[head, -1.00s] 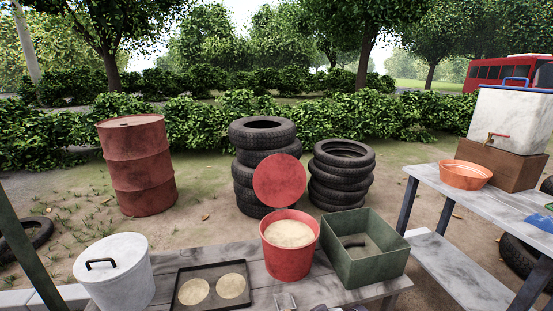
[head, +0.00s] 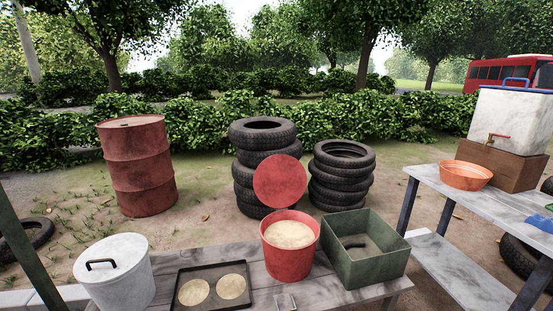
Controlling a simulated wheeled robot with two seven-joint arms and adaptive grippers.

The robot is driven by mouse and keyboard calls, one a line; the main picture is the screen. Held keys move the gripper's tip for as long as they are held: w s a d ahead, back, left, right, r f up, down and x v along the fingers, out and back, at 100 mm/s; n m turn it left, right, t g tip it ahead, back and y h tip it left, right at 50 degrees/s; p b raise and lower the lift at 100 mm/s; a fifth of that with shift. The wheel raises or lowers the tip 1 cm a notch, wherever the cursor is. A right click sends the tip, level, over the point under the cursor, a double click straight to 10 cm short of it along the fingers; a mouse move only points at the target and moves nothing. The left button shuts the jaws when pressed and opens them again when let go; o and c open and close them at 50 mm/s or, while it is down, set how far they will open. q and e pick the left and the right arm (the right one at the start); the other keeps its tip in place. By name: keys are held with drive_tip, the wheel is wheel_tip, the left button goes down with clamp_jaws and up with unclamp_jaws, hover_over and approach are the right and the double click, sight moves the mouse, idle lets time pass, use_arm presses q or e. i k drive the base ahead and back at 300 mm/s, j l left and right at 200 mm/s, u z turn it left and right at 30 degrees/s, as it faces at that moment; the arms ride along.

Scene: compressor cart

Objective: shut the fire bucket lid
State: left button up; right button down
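The red fire bucket (head: 288,262) stands upright on the grey wooden bench, filled close to the rim with pale sand (head: 289,234). Its round red lid (head: 280,181) stands up nearly vertical at the back of the rim, its flat face toward me, so the bucket is open. The hinge between lid and rim is too small to make out. Neither of my grippers can be made out in the head view.
A green open box (head: 365,262) stands close right of the bucket. A dark tray (head: 182,273) with two pale discs lies left, beside a white lidded pot (head: 116,285). A small grey metal piece (head: 280,303) shows at the bench's front. Tyre stacks (head: 340,180) stand behind.

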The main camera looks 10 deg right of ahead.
sight(280, 181)
drive_tip(key=i+j+u, duration=0.15)
drive_tip(key=i+u, duration=0.35)
drive_tip(key=i+z, duration=0.35)
